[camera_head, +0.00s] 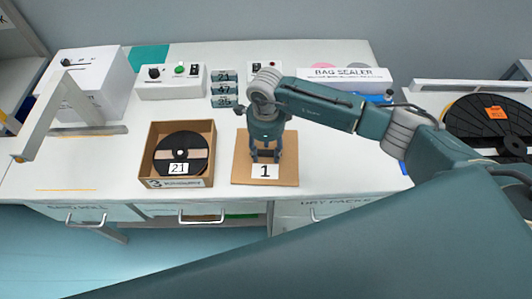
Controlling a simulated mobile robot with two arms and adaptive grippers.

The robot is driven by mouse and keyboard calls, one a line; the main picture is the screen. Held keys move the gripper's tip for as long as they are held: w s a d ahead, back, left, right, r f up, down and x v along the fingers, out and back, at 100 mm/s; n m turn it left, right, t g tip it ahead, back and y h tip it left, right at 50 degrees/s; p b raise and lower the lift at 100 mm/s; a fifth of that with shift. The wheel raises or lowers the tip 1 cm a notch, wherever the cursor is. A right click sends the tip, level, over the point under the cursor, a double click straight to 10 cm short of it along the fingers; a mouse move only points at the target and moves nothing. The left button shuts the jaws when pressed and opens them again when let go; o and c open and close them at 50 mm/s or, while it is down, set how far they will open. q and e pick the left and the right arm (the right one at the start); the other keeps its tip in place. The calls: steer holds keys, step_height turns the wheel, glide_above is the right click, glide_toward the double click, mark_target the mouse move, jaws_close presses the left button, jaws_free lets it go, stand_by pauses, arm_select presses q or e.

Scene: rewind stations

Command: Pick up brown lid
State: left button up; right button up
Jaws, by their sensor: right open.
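The brown lid (281,179) lies flat on the white table, with a white label marked "1" near its front edge. My right gripper (265,156) points down over the middle of the lid, its two fingers apart and nothing seen between them. I cannot tell whether the fingertips touch the lid. The gripper and wrist hide part of the lid's middle and back. My left gripper is not in view.
An open brown box (208,184) holding a black reel (181,141) labelled "21" stands left of the lid. Control boxes (174,91), numbered blocks (223,89) and a bag sealer (345,85) stand behind. A large black reel (470,120) is at right.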

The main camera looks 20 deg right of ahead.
jaws_close()
steer(key=shift+r, duration=0.1)
